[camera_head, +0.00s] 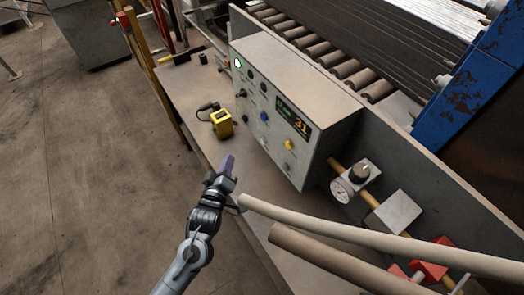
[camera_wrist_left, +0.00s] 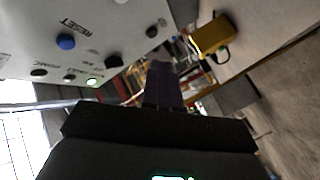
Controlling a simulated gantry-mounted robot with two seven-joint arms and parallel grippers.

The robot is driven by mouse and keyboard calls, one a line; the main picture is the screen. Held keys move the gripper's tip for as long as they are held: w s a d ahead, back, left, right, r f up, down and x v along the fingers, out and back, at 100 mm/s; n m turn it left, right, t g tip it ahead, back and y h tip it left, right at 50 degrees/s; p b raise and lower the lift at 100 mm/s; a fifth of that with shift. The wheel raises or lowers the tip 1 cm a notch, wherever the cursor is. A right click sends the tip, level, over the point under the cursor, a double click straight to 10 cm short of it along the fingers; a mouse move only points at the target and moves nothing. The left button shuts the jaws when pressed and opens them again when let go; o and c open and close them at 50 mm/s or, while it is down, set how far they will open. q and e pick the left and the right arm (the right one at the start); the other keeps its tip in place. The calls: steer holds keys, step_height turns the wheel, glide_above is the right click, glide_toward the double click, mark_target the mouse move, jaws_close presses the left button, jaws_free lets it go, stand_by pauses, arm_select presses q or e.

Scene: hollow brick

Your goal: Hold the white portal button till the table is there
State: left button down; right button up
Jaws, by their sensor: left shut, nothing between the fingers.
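A grey control box (camera_head: 300,105) stands on the bench with several buttons and a display on its face. A small glowing white button (camera_head: 238,63) sits at the far upper left corner of that face. It also shows in the left wrist view (camera_wrist_left: 92,82), lit with a greenish white tint. My left gripper (camera_head: 228,161) is shut and empty, in front of the box, beyond the end of a pipe. It is well apart from the white button. Its closed fingers show in the left wrist view (camera_wrist_left: 158,72). My right gripper is out of view.
A yellow device (camera_head: 221,123) with a black cable lies on the bench left of the box. A blue button (camera_head: 264,116) and a yellow button (camera_head: 289,144) are on the face. A gauge (camera_head: 342,189) and pale pipes (camera_head: 370,238) lie to the right. A roller conveyor (camera_head: 310,45) runs behind.

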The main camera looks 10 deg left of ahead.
mark_target(263, 141)
arm_select(q)
steer(key=shift+w+a+f+n+t+b, duration=0.1)
steer(key=shift+w+f+n+t+b, duration=0.1)
steer(key=shift+w+n+t+b, duration=0.2)
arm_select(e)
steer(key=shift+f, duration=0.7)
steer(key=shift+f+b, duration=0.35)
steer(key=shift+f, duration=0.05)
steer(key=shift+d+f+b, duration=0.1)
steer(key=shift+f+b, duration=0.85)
arm_select(q)
steer(key=w+d, duration=0.6)
steer(key=shift+w, duration=0.25)
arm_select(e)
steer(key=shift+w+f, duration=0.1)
